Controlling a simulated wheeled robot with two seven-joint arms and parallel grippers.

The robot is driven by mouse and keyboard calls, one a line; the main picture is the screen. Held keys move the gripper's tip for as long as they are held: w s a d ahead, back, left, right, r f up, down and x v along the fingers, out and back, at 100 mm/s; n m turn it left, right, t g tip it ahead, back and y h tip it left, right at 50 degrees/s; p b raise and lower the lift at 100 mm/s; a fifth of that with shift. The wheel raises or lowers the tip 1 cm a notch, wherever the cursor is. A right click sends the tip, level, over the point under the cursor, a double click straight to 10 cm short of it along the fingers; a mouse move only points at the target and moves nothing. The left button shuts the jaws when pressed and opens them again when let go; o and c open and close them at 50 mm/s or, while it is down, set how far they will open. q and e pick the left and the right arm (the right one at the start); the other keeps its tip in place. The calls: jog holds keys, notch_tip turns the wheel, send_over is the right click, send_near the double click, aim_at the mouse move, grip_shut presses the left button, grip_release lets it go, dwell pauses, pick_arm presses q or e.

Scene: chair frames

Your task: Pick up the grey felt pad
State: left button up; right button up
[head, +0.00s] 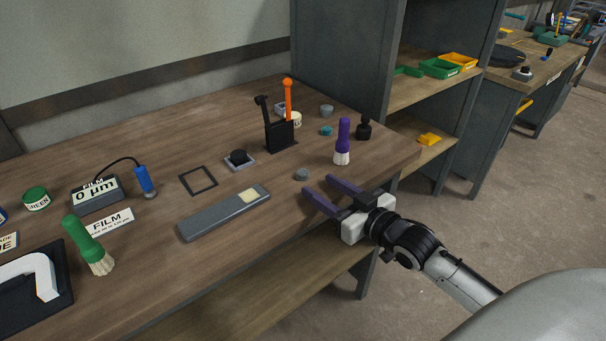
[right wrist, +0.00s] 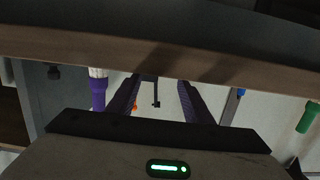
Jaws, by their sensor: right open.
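A small grey disc (head: 302,174), which looks like the grey felt pad, lies on the wooden bench near its front edge. A second small grey round piece (head: 326,111) sits farther back; I cannot tell its material. My right gripper (head: 320,187) is open and empty at the bench's front edge, its fingers pointing toward the bench close to the near disc. In the right wrist view its two fingers (right wrist: 156,100) are spread apart, with the bench edge across the picture; no pad can be made out there. My left gripper is out of view.
A purple-handled brush (head: 343,140) stands right of the near disc, with a black weight-like piece (head: 364,129) beyond. A long grey case (head: 225,212) lies to the left. A black holder (head: 280,134) with an orange tool stands behind. Bare bench (head: 262,172) lies between them.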

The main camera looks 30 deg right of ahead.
aim_at(307, 175)
jog(key=shift+w+a, duration=0.15)
jog(key=shift+w, duration=2.55)
jog(key=shift+c, duration=0.3)
jog(key=c, duration=1)
